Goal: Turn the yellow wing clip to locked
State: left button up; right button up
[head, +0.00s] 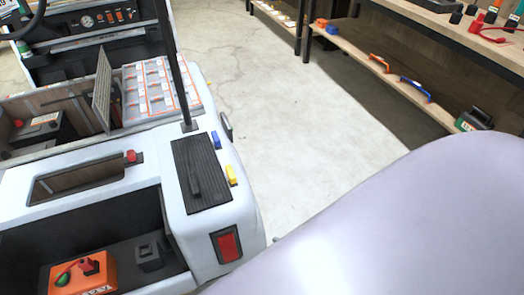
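The yellow wing clip (231,175) sits on the right rim of the white cart body (247,222), beside a black ribbed pad (203,175). It is small, and I cannot tell whether it is locked. A similar blue clip (215,140) sits farther back along the same rim. A black roof post (172,65) rises from the cart just behind the pad. Neither of my grippers is in view, and nothing is touching the clip.
An orange box (85,274) lies in the cart's open rear bay. A black battery (37,132) is in the left compartment. A workbench with a lower shelf (395,75) stands at the right. Pale floor between is clear. A smooth pale shape fills the lower right.

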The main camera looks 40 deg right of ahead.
aim_at(229, 170)
jog(key=z, duration=0.8)
jog(key=i+l, duration=0.1)
jog(key=l, duration=0.45)
jog(key=i+l, duration=0.1)
jog(key=l, duration=0.4)
jog(key=i+l+z, duration=0.1)
jog(key=l, duration=0.45)
